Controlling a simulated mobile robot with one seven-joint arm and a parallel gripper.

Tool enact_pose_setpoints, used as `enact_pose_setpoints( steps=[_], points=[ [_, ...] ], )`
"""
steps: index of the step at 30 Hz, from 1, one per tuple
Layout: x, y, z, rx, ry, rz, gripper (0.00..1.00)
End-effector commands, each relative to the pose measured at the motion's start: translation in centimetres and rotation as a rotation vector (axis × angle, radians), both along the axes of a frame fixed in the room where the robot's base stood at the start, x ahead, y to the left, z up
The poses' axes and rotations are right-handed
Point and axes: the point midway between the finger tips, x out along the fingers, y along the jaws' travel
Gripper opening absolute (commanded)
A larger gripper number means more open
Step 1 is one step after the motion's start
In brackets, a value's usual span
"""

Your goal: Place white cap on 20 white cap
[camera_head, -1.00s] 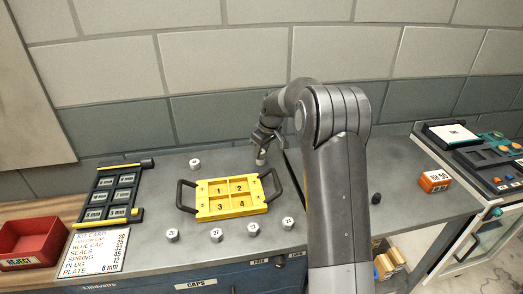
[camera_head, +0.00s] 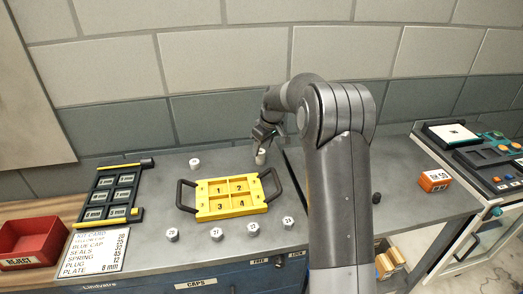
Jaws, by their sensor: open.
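My gripper (camera_head: 264,143) is open at the back of the bench, just above and around the top of a small pale cylinder (camera_head: 261,158). The cylinder stands upright behind the tray's right handle. A lighter top part shows on it, but I cannot tell whether this is a separate white cap. Its number is not readable. Other small white-topped cylinders stand on the bench: one at the back left (camera_head: 195,163), and several in front of the tray, including one at the front right (camera_head: 288,222). Their numbers are too small to read surely.
A yellow tray (camera_head: 212,215) with compartments numbered 1 to 4 and black handles sits mid-bench. A black rack (camera_head: 104,214), number card (camera_head: 97,252) and red reject bin (camera_head: 30,243) are left. An orange box (camera_head: 434,181) is right. My arm hides part of the bench.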

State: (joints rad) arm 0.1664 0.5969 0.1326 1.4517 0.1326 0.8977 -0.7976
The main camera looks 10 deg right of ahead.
Motion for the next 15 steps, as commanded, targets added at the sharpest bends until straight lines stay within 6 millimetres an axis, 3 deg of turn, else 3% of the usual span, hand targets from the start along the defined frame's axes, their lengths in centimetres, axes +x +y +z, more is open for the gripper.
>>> enact_pose_setpoints(
  steps=[9, 15],
  points=[
    [-1.4, -1.2, 6.7, 0.0, -0.004, -0.001, 0.52],
    [-2.0, -1.5, 9.2, 0.0, -0.002, 0.0, 0.52]
  ],
)
